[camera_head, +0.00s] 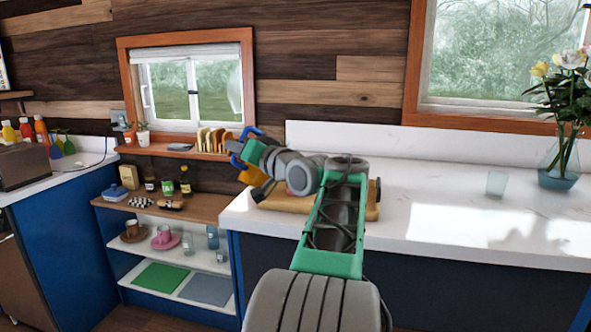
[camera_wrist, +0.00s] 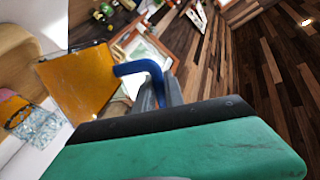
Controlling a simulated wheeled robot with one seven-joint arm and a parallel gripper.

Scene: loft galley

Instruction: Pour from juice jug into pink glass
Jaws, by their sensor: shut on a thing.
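The orange juice jug (camera_wrist: 82,80) has a blue handle (camera_wrist: 143,72). My gripper (camera_wrist: 160,92) is shut on that handle. The jug appears strongly tilted in the wrist view. In the head view the jug (camera_head: 249,176) shows only in part at the left end of the white counter, beside my gripper (camera_head: 243,148). In the wrist view, a pink piece of what may be the pink glass (camera_wrist: 11,105) shows at the left edge, below the jug. A pale, see-through patch lies beside it. The glass's full shape and any stream of juice cannot be made out.
A wooden board (camera_head: 371,212) lies on the counter (camera_head: 430,225) under my arm. A clear glass (camera_head: 496,183) and a flower vase (camera_head: 558,180) stand at the right. A toast rack (camera_head: 212,139) is on the sill behind. Open shelves (camera_head: 150,222) hold cups and bottles.

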